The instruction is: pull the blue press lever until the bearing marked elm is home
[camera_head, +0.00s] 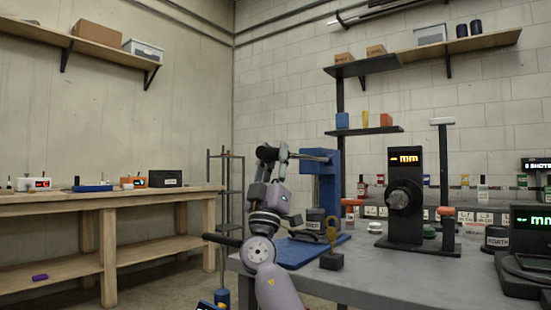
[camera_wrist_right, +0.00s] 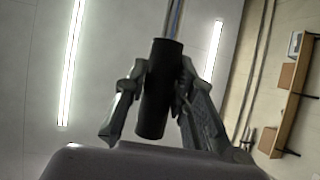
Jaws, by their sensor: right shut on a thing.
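The blue press (camera_head: 328,190) stands on its blue base plate (camera_head: 300,249) at the left end of the grey bench. Its lever (camera_head: 312,157) sticks out to the left from the top of the press as a metal rod. My right gripper (camera_head: 272,156) is shut on the lever's black grip. In the right wrist view the black grip (camera_wrist_right: 160,92) sits between both fingers (camera_wrist_right: 153,105), with the metal rod running on beyond it. The bearing marked elm cannot be made out; my arm and the press cover part of the base. My left gripper is not in view.
The grey bench (camera_head: 400,278) carries a black gauge stand (camera_head: 405,190), a small brass-coloured piece on a dark block (camera_head: 331,261) and another display (camera_head: 528,240). A wooden workbench (camera_head: 105,198) stands at the left. Open floor lies between the benches.

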